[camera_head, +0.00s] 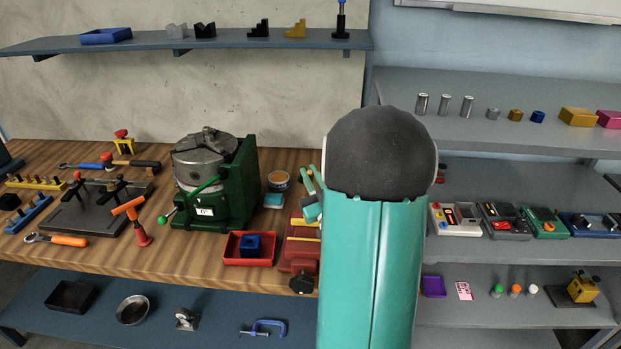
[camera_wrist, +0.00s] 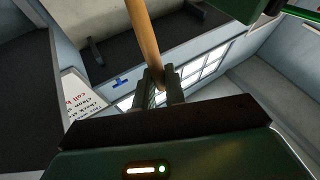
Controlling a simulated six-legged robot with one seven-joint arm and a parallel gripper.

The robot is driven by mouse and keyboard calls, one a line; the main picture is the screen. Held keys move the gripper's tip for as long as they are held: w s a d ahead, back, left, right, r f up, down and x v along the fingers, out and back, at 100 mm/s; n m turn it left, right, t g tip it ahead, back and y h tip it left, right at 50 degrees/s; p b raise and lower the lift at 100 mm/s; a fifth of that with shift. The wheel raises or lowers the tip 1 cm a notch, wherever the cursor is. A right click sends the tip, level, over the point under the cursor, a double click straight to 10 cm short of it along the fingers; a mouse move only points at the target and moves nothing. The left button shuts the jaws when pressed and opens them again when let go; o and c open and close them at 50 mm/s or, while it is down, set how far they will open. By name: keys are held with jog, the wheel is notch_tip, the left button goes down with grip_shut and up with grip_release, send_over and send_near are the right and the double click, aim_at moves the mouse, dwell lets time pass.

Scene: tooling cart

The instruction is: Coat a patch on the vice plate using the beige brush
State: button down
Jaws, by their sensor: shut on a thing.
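My gripper (camera_wrist: 160,88) is shut on a pale wooden handle, taken as the beige brush (camera_wrist: 144,40), in the wrist view. The handle runs up out of the top of that view, so its bristle end is not seen. The red vice (camera_head: 299,255) stands at the bench's right front, partly behind my arm. A yellow strip shows across its top; I cannot tell how its plate is coated.
A green machine with a grey chuck (camera_head: 203,155) stands left of the tin. A red tray (camera_head: 248,259) with a blue block sits beside the vice. A small teal block (camera_head: 273,201) lies by the tin. Several tools crowd the bench's left; shelves rise behind and right.

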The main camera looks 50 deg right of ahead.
jog(key=shift+w+d+r, duration=0.2)
jog(key=shift+w+d, duration=0.85)
jog(key=shift+d, duration=0.15)
jog(key=shift+s+a+f, duration=0.15)
jog(key=shift+s+a, duration=1.55)
jog(key=shift+s, duration=0.1)
jog(key=shift+s+a+f, duration=0.2)
jog(key=shift+s+a, duration=0.45)
jog(key=shift+a, duration=0.05)
notch_tip(320, 180, up, 6)
jog(key=shift+r, duration=0.2)
jog(key=shift+w+d, duration=0.1)
